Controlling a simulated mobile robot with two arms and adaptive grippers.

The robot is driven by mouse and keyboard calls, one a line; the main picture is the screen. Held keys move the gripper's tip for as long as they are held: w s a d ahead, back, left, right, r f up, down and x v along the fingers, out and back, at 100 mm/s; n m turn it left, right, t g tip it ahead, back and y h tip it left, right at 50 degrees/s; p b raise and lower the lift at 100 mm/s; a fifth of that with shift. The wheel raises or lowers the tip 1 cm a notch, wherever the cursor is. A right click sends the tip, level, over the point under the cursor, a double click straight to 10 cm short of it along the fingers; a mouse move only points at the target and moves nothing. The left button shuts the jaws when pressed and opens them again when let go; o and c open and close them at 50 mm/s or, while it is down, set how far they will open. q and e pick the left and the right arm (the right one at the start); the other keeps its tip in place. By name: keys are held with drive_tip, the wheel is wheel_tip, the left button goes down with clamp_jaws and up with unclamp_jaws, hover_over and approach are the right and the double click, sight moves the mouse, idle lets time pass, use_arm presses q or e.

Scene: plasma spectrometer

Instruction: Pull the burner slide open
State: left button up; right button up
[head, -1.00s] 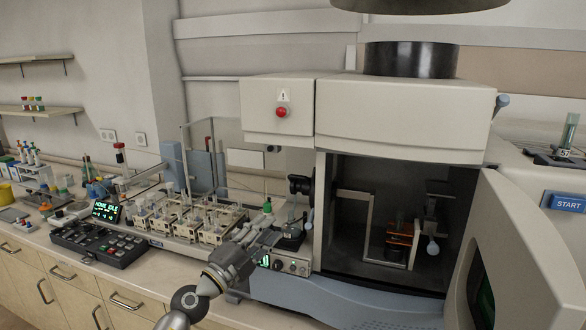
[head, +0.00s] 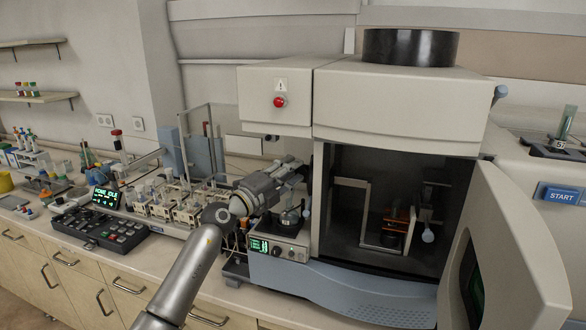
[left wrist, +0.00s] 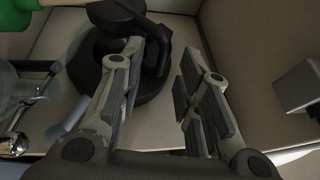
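My left gripper (head: 296,168) is in front of the instrument's left side, by the left edge of the chamber opening. In the left wrist view its fingers (left wrist: 166,60) are apart with nothing between them. A black round fitting (left wrist: 125,60) lies beyond the left finger, with a blue-grey handle (left wrist: 72,118) beside it. That handle also shows in the head view (head: 307,207), just below the gripper. Inside the open chamber (head: 345,165) are a pale upright frame (head: 366,215), an orange-lit part (head: 393,235) and a blue-grey knob (head: 428,235). I cannot tell which part is the burner slide. My right gripper is out of view.
The chamber door (head: 505,245) stands swung open to the right. A small control box (head: 275,250) with a green display and a glass flask (head: 288,220) sit below the gripper. A sampler rack (head: 170,200) and a black keypad (head: 100,228) are to the left.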

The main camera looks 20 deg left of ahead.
use_arm(q)
drive_tip(key=shift+w+d+r, duration=0.15)
drive_tip(key=shift+w+d, duration=0.15)
drive_tip(key=shift+w, duration=0.2)
drive_tip(key=shift+c, duration=0.5)
clamp_jaws()
